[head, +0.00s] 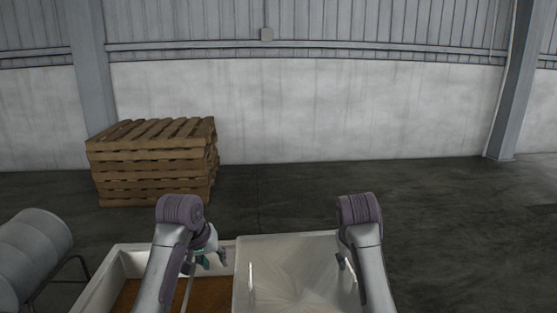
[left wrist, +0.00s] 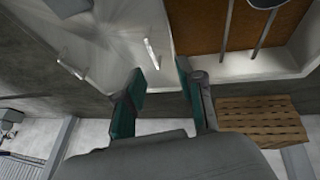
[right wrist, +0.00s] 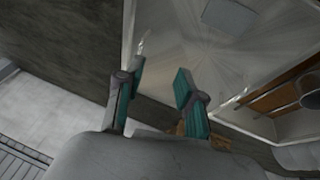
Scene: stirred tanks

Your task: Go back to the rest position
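Two tanks stand side by side in front of me. The left tank (head: 108,275) holds brown contents (head: 125,296), and the right tank (head: 285,237) looks pale and clear inside. My left gripper (head: 208,261) is over the left tank in the head view. In the left wrist view its teal fingers (left wrist: 165,97) are apart with nothing between them. My right gripper is mostly hidden behind my right arm in the head view, over the right tank. In the right wrist view its fingers (right wrist: 158,92) are apart and empty.
Thin rods show over the brown contents in the left wrist view (left wrist: 228,25). A pale upright piece (head: 251,281) shows in the right tank. Stacked wooden pallets (head: 153,165) stand behind left, and a grey cylinder on a stand (head: 35,250) is at left. The floor at right is clear.

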